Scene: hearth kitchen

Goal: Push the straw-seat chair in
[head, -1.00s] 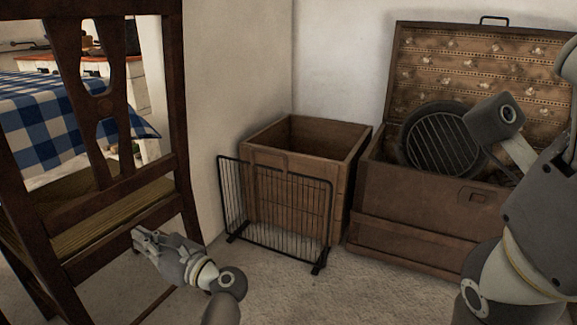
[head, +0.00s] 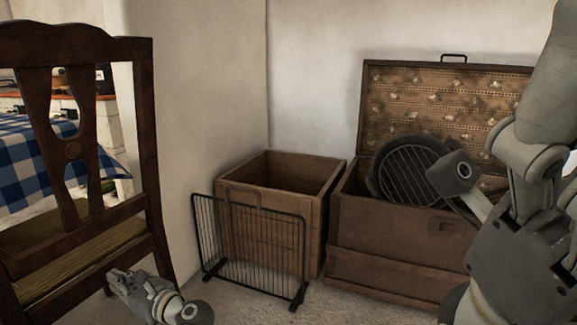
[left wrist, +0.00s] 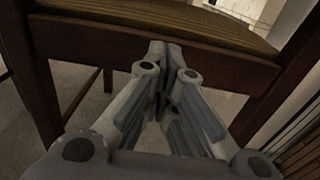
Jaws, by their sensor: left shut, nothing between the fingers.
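The straw-seat chair (head: 75,150) stands at the left in the head view, its dark wooden back towards me. Its straw seat (head: 80,250) lies beyond the back's lower rail. A table with a blue and white checked cloth (head: 45,160) is behind it. My left gripper (head: 115,275) is shut and empty, at the chair's rear edge below seat height. In the left wrist view its fingertips (left wrist: 165,47) are at the dark seat rail (left wrist: 110,42), under the straw seat (left wrist: 200,22); whether they touch it I cannot tell. My right arm shows at the right; its gripper cannot be made out.
A black wire fire screen (head: 250,250) stands before an open wooden crate (head: 310,200). An open chest (head: 400,240) with a round grill pan (head: 405,170) is to the right. A white wall (head: 185,120) rises beside the chair.

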